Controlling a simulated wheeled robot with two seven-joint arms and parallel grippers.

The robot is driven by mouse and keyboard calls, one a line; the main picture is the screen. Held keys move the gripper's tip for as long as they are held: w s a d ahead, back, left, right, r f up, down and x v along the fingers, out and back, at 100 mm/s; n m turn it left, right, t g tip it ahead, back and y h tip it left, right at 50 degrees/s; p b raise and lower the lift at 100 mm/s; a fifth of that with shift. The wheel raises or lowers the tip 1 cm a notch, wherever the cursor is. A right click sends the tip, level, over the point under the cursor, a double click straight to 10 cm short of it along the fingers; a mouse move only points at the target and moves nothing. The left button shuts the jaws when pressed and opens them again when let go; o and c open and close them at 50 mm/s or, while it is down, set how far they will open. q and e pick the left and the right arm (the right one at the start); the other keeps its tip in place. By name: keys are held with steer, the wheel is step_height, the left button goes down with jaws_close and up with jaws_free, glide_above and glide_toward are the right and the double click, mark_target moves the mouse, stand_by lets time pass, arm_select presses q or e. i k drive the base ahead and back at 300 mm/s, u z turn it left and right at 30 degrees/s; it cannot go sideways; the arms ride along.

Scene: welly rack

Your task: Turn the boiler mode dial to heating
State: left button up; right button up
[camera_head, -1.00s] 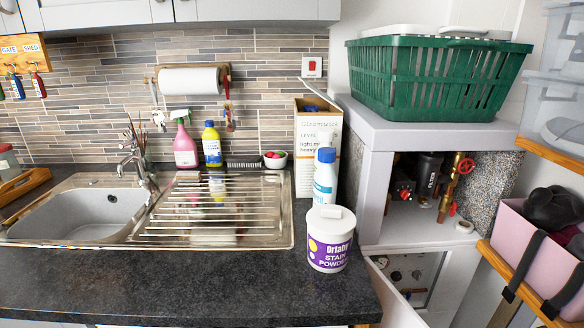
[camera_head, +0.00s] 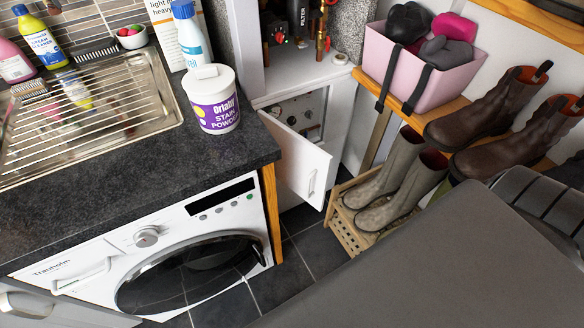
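The boiler's white control panel (camera_head: 297,122) shows inside the low cupboard right of the worktop. It carries a gauge and small dark knobs. Which knob is the mode dial, and where it points, is too small to tell. The cupboard's white door (camera_head: 300,165) stands open toward me and covers part of the opening. Neither my left nor my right gripper is in view.
A washing machine (camera_head: 150,245) stands under the worktop (camera_head: 120,175), left of the cupboard. A stain powder tub (camera_head: 213,100) sits near the worktop's corner. Grey boots (camera_head: 385,185) stand on a wooden rack to the right. Dark floor tiles (camera_head: 312,250) are clear before the door.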

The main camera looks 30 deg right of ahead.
mark_target(308, 114)
steer(key=u, duration=0.2)
steer(key=i, duration=0.35)
steer(key=z, duration=1.25)
